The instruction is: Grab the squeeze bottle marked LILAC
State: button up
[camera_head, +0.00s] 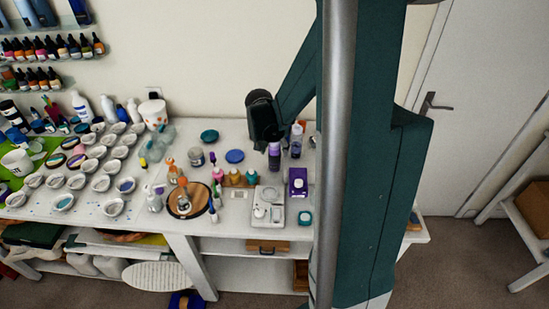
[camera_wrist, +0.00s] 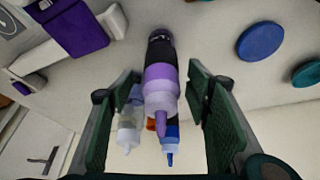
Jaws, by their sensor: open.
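A squeeze bottle with a pale purple cap and nozzle (camera_wrist: 160,85) stands between the fingers of my gripper (camera_wrist: 163,100) in the wrist view. Its body is dark, and no lettering on it can be read. The fingers are open on either side, with a gap to the bottle. In the head view my gripper (camera_head: 268,138) is over the back of the table, just above a purple bottle (camera_head: 274,158). The fingertips are hard to make out there.
Behind the bottle are a clear-white bottle (camera_wrist: 130,118) and a blue-tipped bottle (camera_wrist: 170,140). A purple box (camera_head: 298,181), a white scale (camera_head: 268,208) and a blue lid (camera_head: 235,156) lie nearby. Several small bottles and white cups crowd the table to the left.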

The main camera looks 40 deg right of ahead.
aim_at(277, 154)
jog(key=shift+d+f, duration=0.15)
jog(key=shift+f, duration=0.25)
jog(key=shift+w+f, duration=0.1)
jog(key=shift+f, duration=0.05)
jog(key=shift+b+x, duration=0.3)
jog(key=shift+x, duration=2.2)
jog(key=shift+d, duration=0.1)
jog(key=shift+c, duration=0.7)
jog(key=c, duration=1)
